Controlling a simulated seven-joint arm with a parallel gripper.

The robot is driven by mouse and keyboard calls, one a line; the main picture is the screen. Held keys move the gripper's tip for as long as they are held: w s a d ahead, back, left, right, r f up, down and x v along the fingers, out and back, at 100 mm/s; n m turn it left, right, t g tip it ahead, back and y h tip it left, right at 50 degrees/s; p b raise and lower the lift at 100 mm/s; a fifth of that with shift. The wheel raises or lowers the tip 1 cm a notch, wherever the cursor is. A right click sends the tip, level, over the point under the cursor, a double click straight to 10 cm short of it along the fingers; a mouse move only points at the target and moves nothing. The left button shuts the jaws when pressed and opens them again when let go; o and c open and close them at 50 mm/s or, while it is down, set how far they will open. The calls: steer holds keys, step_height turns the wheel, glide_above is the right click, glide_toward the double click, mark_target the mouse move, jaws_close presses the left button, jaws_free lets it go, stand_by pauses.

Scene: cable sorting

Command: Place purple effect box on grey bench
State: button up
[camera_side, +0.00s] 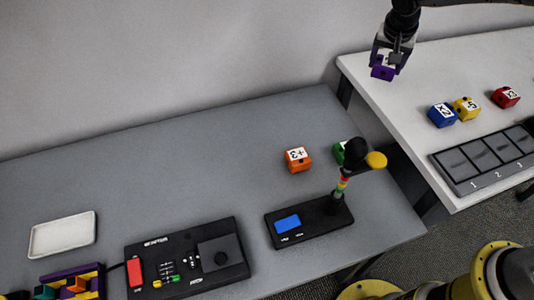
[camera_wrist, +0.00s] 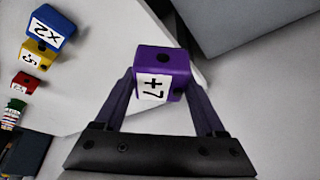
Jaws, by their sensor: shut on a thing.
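The purple effect box (camera_wrist: 165,63), marked "+7", is between the fingers of my gripper (camera_wrist: 164,85) in the wrist view. In the side view my gripper (camera_side: 386,66) holds the purple box (camera_side: 382,73) in the air, over or near the left corner of the white table. The fingers are shut on the box's two sides. The grey bench (camera_side: 190,170) spans the left and middle of the side view, lower left of my gripper, with a broad bare area at its back.
The white table (camera_side: 420,110) holds a blue box (camera_side: 442,114), a yellow box (camera_side: 466,108), a red box (camera_side: 505,97) and a numbered tray (camera_side: 485,155). On the bench are an orange box (camera_side: 297,159), a partly hidden green box (camera_side: 339,152), a stalked device (camera_side: 310,220), a black console (camera_side: 187,258) and a white dish (camera_side: 63,235).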

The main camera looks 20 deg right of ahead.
steer(key=w+a+f+n, duration=0.1)
steer(key=a+f+n, duration=0.1)
steer(key=a, duration=0.7)
steer(key=n+t+y, duration=0.1)
steer(key=n+y, duration=0.2)
steer(key=n, duration=0.4)
glide_above(252, 186)
steer(key=s, duration=0.1)
step_height(252, 186, down, 9)
steer(key=shift+s+f, duration=0.15)
steer(key=shift+f, duration=4.7)
steer(key=shift+f, duration=0.15)
steer(key=o, duration=1.5)
